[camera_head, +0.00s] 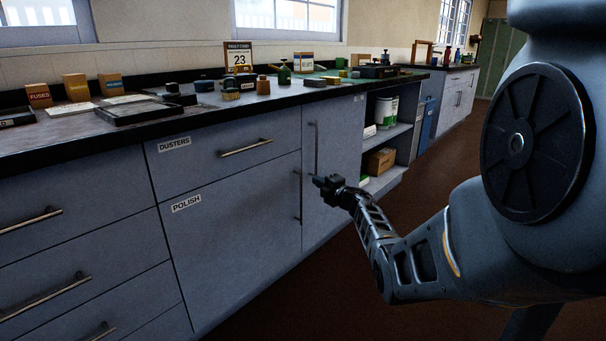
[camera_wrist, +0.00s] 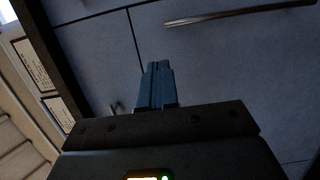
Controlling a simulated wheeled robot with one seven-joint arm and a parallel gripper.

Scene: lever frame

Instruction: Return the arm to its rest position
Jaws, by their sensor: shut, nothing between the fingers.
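My gripper (camera_head: 322,183) is in front of the grey cabinet fronts, near a tall door with an upright bar handle (camera_head: 299,196). I cannot tell whether it touches that handle. In the wrist view my gripper (camera_wrist: 157,66) shows its two fingers closed together with nothing between them. My arm reaches in from the right, bent low at the elbow. A long bar handle (camera_wrist: 240,14) on a grey front shows at the top of the wrist view, apart from the fingers.
A dark worktop (camera_head: 150,133) carries boxes, trays, bottles and a calendar sign (camera_head: 238,57). Drawers labelled DUSTERS and POLISH are shut. Open shelves (camera_head: 393,131) hold a white tub (camera_head: 386,111) and a brown box (camera_head: 380,161). The brown floor (camera_head: 330,270) beside the cabinets looks clear.

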